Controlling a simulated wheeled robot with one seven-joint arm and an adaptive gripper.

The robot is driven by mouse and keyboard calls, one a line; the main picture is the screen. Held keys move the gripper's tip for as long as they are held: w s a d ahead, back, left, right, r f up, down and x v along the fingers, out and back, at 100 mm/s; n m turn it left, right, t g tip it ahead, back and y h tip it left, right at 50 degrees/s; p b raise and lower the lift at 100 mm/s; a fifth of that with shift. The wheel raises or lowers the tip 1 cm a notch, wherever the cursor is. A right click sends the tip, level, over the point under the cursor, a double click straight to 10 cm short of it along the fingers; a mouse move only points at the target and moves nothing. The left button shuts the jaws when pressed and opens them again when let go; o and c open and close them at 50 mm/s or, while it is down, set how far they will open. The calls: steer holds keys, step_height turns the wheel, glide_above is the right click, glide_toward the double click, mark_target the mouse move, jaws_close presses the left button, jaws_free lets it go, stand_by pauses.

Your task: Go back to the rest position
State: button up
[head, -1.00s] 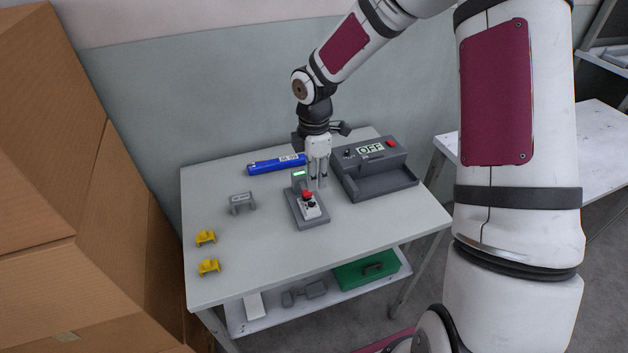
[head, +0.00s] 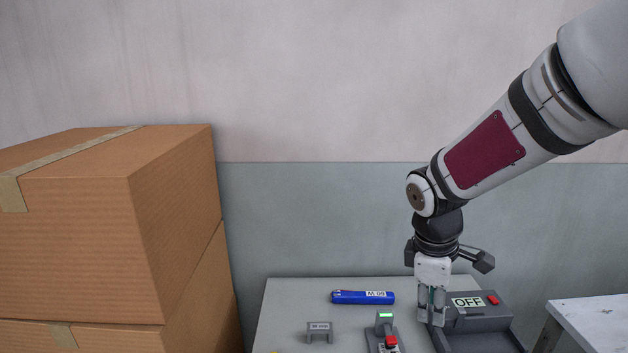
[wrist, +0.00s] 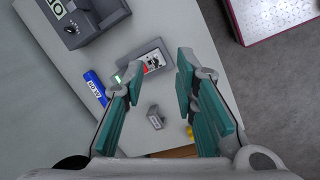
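My gripper (head: 432,312) hangs pointing down over the table, to the right of the small grey device with a red switch (head: 390,342) and in front of the left end of the grey box marked OFF (head: 478,325). In the wrist view my gripper (wrist: 160,82) has its teal-padded fingers apart, with nothing held between them. The red-switch device also shows in the wrist view (wrist: 152,62), beyond the fingertips, with a lit green display. The head view does not settle the gripper's exact height above the table.
A blue cylinder (head: 362,297) and a small grey bracket (head: 319,331) lie on the table (head: 285,310). A yellow part (wrist: 190,132) is partly hidden by a finger. Large cardboard boxes (head: 100,230) stand at left, another table (head: 600,322) at right. The wall is behind.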

steer(key=s+a+r+m+t+y, duration=0.1)
steer(key=s+r+m+t, duration=0.1)
steer(key=s+r+m, duration=0.4)
steer(key=s+a+r+m+t+y, duration=0.1)
steer(key=s+r+m, duration=0.4)
steer(key=s, duration=0.9)
steer(key=shift+a+r+m+t, duration=0.2)
steer(key=shift+r+m+t, duration=0.2)
steer(key=shift+m, duration=0.2)
